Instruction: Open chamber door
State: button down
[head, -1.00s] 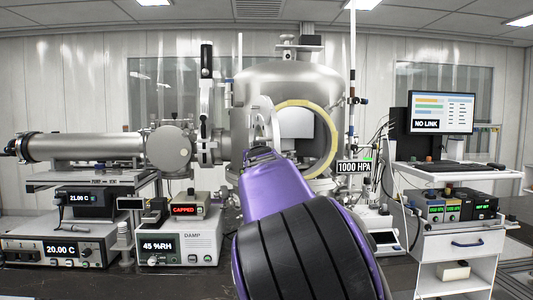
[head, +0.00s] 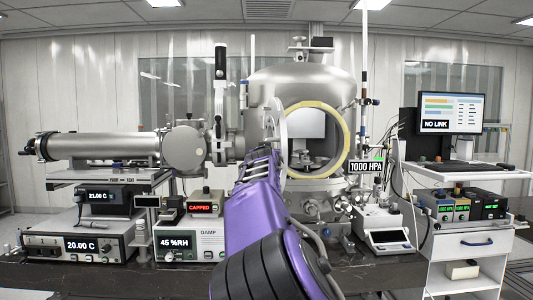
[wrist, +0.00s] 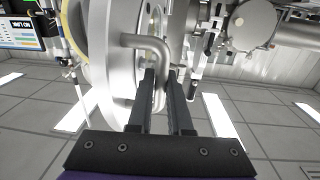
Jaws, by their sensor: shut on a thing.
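The vacuum chamber (head: 300,82) is a large grey metal vessel in the middle of the head view. Its round opening has a yellow ring (head: 347,135), and part of the inside shows through it. The chamber door (head: 272,120) stands swung out at the left of the opening, seen nearly edge-on. In the wrist view the door (wrist: 102,60) is a pale thick disc with a bent metal handle (wrist: 150,42). My gripper (wrist: 165,80) is shut on this handle. In the head view my purple arm hides the gripper and part of the door.
A long metal tube (head: 100,145) and instrument boxes stand at left. A scale (head: 384,230) sits on the dark bench right of my arm. A white cart (head: 465,262) with a monitor (head: 450,112) stands at the right.

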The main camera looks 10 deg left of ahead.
jog(key=c, duration=1.1)
grip_release()
jog(key=shift+c, duration=0.2)
jog(key=s+d+b, duration=0.2)
jog(key=s+b, duration=0.2)
jog(key=s, duration=1.3)
jog(key=shift+d, duration=0.25)
jog(key=shift+s, duration=0.1)
